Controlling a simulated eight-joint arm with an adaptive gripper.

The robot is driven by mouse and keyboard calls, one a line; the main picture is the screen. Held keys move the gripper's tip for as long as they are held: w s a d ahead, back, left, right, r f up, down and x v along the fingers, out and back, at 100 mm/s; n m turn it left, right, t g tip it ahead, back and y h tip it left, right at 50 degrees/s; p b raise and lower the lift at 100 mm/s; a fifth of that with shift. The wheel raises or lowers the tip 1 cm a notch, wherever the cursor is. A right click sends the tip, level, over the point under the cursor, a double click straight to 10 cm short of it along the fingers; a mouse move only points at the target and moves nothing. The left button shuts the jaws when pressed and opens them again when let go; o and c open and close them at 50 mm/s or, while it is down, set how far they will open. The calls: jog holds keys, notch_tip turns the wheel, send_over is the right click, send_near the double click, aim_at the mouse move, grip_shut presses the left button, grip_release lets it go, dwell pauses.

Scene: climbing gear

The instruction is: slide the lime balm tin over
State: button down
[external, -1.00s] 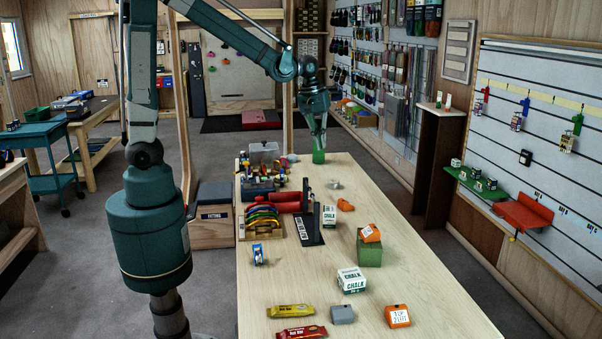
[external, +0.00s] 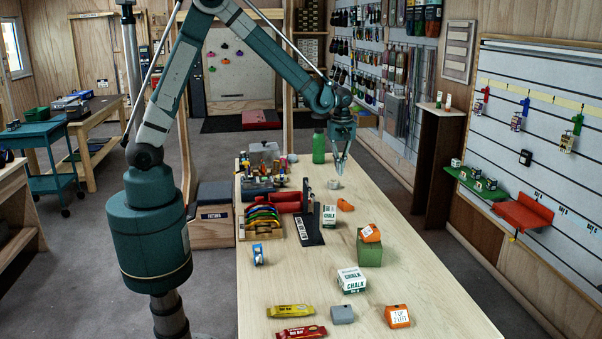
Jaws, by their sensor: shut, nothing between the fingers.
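My gripper (external: 340,173) points down over the far part of the workbench, fingertips close together with nothing held. A small round pale-grey thing (external: 333,184) lies just below and left of the fingertips. I cannot tell whether it is the balm tin or whether the fingers touch it. No clearly lime tin can be made out.
An orange piece (external: 345,205), a chalk box (external: 329,216) and a green block (external: 369,252) with an orange box (external: 370,233) on top stand nearer. A rack of coloured gear (external: 263,219) is at left. The bench's right side (external: 420,260) is mostly clear.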

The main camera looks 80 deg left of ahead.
aim_at(337, 192)
jog(key=shift+w+a+f, duration=0.1)
jog(key=shift+w+f, duration=0.05)
jog(key=shift+f, duration=0.2)
jog(key=shift+f, duration=0.15)
notch_tip(337, 192, down, 10)
jog(key=shift+r+p, duration=0.2)
jog(key=shift+p, duration=0.1)
jog(key=shift+a, duration=1.05)
jog(key=shift+a+p, duration=0.3)
jog(key=shift+a, duration=0.6)
jog(key=shift+a, duration=0.15)
